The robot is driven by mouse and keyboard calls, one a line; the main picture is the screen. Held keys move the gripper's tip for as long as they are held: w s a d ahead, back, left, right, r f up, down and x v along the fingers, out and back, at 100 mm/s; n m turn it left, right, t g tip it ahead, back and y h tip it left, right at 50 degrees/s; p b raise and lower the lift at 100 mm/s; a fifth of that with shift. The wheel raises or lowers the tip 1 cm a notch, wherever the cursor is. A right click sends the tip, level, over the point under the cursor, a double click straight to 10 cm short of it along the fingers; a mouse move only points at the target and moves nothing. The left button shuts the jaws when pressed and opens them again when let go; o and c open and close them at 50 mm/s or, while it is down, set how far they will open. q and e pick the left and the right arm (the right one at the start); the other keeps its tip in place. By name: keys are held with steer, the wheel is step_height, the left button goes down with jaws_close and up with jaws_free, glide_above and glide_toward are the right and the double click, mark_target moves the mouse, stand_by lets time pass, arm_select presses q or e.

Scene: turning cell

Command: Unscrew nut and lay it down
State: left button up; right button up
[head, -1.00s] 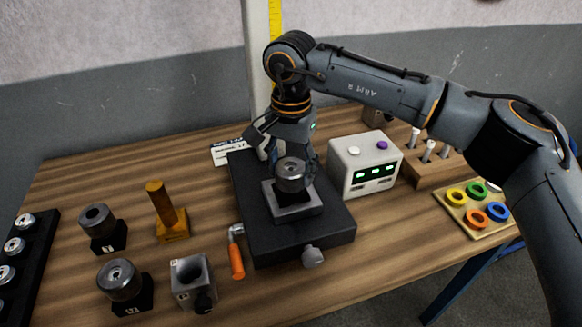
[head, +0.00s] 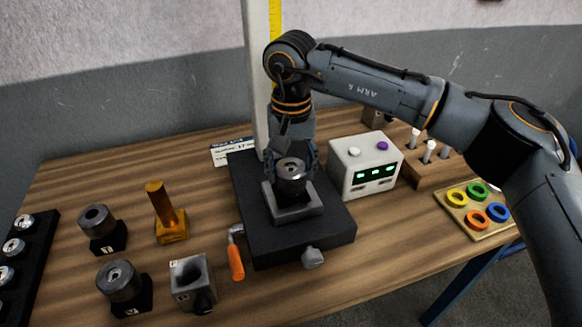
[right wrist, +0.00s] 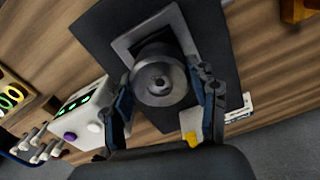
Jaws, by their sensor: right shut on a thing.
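In the right wrist view the gripper's fingers (right wrist: 165,84) flank the nut left and right. Any thread under the nut is hidden. My left gripper is in neither view.
A white box with green displays (head: 364,164) is close on the right. Bare wood lies front right.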

steer(key=shift+s+f+n, duration=0.15)
steer(key=shift+f+n, duration=0.2)
steer(key=shift+n, duration=0.05)
steer(key=o, duration=1.3)
steer(key=shift+o, duration=0.2)
steer(key=shift+r, duration=0.15)
steer(key=shift+r, duration=0.1)
